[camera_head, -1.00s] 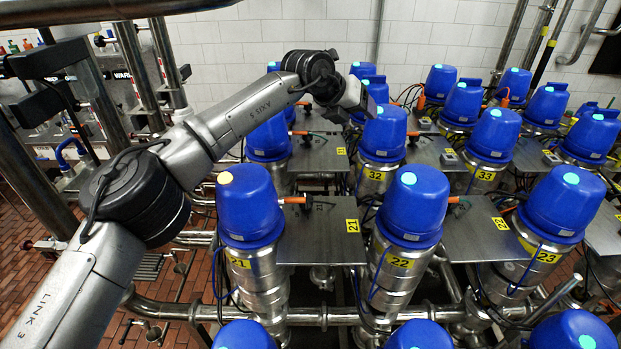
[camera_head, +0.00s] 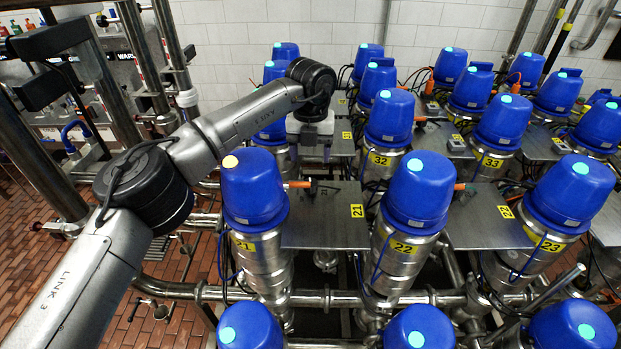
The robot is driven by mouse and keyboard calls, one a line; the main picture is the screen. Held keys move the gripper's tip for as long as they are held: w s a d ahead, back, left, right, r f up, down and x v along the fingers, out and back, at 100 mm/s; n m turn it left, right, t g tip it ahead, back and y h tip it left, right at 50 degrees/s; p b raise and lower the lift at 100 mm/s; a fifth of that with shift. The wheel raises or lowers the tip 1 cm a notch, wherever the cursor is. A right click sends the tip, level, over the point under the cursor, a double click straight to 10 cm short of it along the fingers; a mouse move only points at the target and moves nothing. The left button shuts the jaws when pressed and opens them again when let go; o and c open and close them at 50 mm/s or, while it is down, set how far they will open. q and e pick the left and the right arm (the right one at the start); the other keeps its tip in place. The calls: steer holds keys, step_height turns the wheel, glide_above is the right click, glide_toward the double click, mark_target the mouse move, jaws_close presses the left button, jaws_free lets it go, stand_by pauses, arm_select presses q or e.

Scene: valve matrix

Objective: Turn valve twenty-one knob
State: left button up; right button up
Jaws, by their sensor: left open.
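Valve 21 (camera_head: 253,195) stands left of centre, a blue domed cap with an orange light on top and a yellow "21" label on its steel body. An orange connector (camera_head: 298,184) sticks out from its right side, ending near a small dark knob-like part (camera_head: 313,187) over the metal plate marked 21 (camera_head: 325,225). My left gripper (camera_head: 314,160) points down just behind and above that part. It is open, and its fingertips are small and dark, so contact cannot be told. My right gripper is not in view.
Valve 22 (camera_head: 418,190) and valve 23 (camera_head: 568,195) stand to the right, valve 32 (camera_head: 390,120) behind. More blue caps fill the front and back rows. Steel pipes (camera_head: 170,288) run low at the front left. Gaps between valves are narrow.

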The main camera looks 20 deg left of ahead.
mark_target(310, 182)
arm_select(q)
step_height(310, 182, down, 9)
steer(key=shift+r+p, duration=0.2)
steer(key=shift+p, duration=0.65)
steer(key=c, duration=0.9)
